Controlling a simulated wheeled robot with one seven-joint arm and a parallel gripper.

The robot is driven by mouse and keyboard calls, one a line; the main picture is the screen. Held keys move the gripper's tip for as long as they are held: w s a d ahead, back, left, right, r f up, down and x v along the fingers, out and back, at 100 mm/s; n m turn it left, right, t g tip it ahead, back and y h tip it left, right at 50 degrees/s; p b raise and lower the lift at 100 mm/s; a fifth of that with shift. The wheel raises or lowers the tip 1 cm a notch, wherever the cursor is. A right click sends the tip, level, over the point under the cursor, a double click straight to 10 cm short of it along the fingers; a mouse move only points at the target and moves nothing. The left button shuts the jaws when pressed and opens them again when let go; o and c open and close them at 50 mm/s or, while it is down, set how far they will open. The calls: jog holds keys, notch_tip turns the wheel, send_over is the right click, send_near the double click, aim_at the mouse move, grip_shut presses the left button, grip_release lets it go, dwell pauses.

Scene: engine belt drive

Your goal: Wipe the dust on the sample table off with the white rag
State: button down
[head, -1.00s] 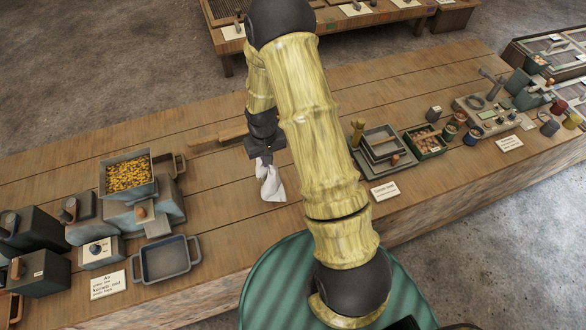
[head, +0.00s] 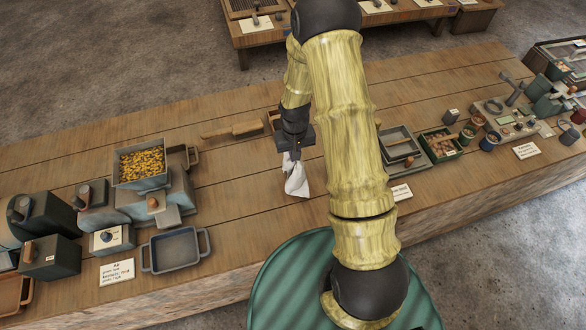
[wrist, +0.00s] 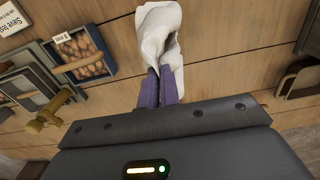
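My gripper (head: 291,155) is shut on the white rag (head: 297,182), which hangs below the fingers over the middle of the wooden table (head: 235,205). In the wrist view the rag (wrist: 158,35) is bunched between the two purple fingers (wrist: 160,88). I cannot tell whether the rag's lower end touches the tabletop. I see no clear patch of dust; part of the table is hidden behind my arm.
A wooden paddle-like tool (head: 232,130) lies left of my gripper. A bin of yellow grains (head: 142,165) and a grey tray (head: 175,249) stand at left. Nested trays (head: 400,147) and a box of brown lumps (head: 440,143) are at right. Bare planks lie around the rag.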

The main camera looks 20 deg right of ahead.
send_over(293, 190)
notch_tip(293, 190, down, 6)
jog(key=shift+f+n+b, duration=0.15)
jog(key=shift+n+b, duration=0.15)
jog(key=shift+a, duration=0.1)
notch_tip(293, 190, down, 9)
jog(key=b, duration=0.7)
jog(key=c, duration=0.6)
grip_release()
jog(key=shift+f+b, duration=0.75)
jog(key=shift+f, duration=0.15)
grip_shut()
